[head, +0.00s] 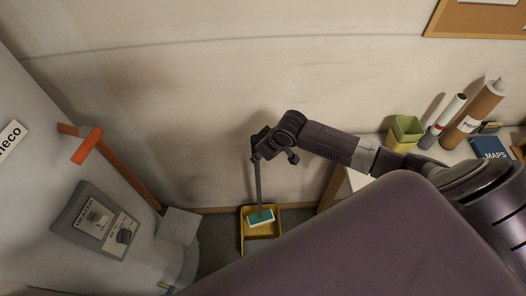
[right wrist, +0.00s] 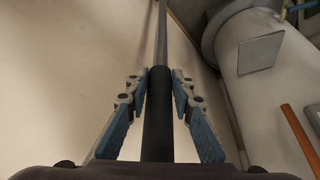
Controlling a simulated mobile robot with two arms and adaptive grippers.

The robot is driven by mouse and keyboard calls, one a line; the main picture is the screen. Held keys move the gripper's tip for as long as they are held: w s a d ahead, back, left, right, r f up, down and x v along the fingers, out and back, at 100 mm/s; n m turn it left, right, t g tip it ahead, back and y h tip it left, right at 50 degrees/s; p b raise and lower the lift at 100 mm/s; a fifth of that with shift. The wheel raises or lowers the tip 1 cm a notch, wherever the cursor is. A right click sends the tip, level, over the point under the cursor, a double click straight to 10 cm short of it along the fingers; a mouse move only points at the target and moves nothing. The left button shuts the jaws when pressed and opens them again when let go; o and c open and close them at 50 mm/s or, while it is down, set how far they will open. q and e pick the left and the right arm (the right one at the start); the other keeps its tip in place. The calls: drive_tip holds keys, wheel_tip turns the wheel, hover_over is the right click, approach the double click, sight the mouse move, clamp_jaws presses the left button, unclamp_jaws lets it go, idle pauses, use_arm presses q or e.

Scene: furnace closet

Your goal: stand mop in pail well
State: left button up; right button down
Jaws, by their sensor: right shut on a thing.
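The mop has a thin upright handle (head: 258,184) and a flat teal and white head (head: 261,217). My right gripper (head: 258,148) is shut on the upper handle, whose dark grip (right wrist: 158,125) runs between the blue-padded fingers in the right wrist view. The yellow pail (head: 245,238) stands on the floor by the back wall. The mop head appears over or inside the pail's opening; I cannot tell whether it touches the bottom. The lower right of the pail is partly hidden by my own body. My left gripper is not in view.
A white heater cabinet (head: 40,185) with a dial panel (head: 97,219) and an orange-handled tool (head: 120,165) is at left. A bench at right bears a green container (head: 405,130), a brown tube (head: 473,115) and a blue maps book (head: 488,147).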

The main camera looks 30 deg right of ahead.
wheel_tip(320, 180, down, 17)
drive_tip(key=b, duration=1)
idle(1.3)
drive_tip(key=shift+w+f+b, duration=0.1)
drive_tip(key=shift+f+b, duration=0.55)
drive_tip(key=shift+b, duration=0.05)
idle(0.4)
drive_tip(key=c, duration=1.6)
unclamp_jaws()
drive_tip(key=v, duration=1.2)
drive_tip(key=shift+r, duration=0.15)
